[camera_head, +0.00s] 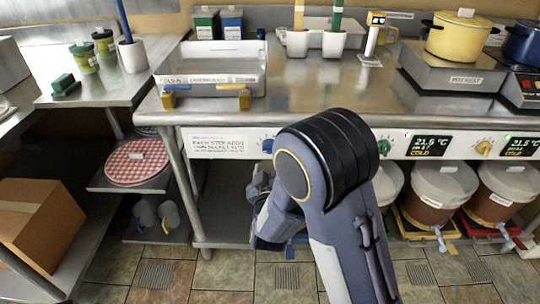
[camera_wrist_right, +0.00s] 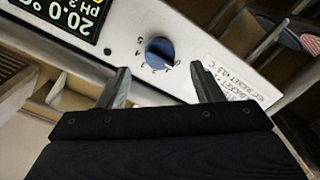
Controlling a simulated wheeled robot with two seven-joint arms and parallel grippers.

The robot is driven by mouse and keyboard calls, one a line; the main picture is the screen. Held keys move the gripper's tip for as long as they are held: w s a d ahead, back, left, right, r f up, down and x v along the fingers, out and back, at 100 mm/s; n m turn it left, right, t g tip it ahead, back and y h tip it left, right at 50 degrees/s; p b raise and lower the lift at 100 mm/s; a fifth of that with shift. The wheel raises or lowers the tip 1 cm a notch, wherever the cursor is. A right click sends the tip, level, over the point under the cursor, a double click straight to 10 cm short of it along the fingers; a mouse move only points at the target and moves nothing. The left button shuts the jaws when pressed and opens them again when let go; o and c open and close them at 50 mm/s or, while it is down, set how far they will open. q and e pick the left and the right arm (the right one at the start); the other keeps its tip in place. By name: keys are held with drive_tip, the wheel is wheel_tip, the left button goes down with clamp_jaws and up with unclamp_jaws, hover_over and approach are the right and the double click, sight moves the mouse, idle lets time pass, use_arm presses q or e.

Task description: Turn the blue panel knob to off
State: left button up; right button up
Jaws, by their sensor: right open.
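The blue panel knob (camera_wrist_right: 160,53) sits on the white control panel in the right wrist view, with small dial marks around it. I cannot tell which mark it points to. In the head view the knob (camera_head: 267,145) shows just left of my right arm's black joint. My right gripper (camera_wrist_right: 160,68) is open, with one finger on each side of the knob in the picture. Nothing is between the fingers, and I cannot tell how far they are from the panel. In the head view my right gripper (camera_head: 272,212) is below the counter edge, partly hidden by my arm. My left gripper is not in view.
The panel's display (camera_wrist_right: 68,18) reads 20.0 °C. A green knob (camera_head: 384,147) and a yellow knob (camera_head: 484,147) are farther right on the panel. Lidded buckets (camera_head: 436,190) stand below it. The steel counter (camera_head: 310,90) overhangs above.

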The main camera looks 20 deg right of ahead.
drive_tip(key=v, duration=0.2)
drive_tip(key=shift+s, duration=0.35)
drive_tip(key=s+d+r+m+g+y, duration=0.2)
drive_tip(key=s+d+m+g+y, duration=0.3)
drive_tip(key=s, duration=0.9)
drive_tip(key=s+r+m+g+y, duration=0.1)
drive_tip(key=s+g+y, duration=0.45)
drive_tip(key=s, duration=0.85)
wheel_tip(320, 180, up, 19)
drive_tip(key=g+h+p, duration=0.1)
drive_tip(key=p, duration=1.8)
drive_tip(key=shift+d+h, duration=0.2)
drive_tip(key=shift+h, duration=0.15)
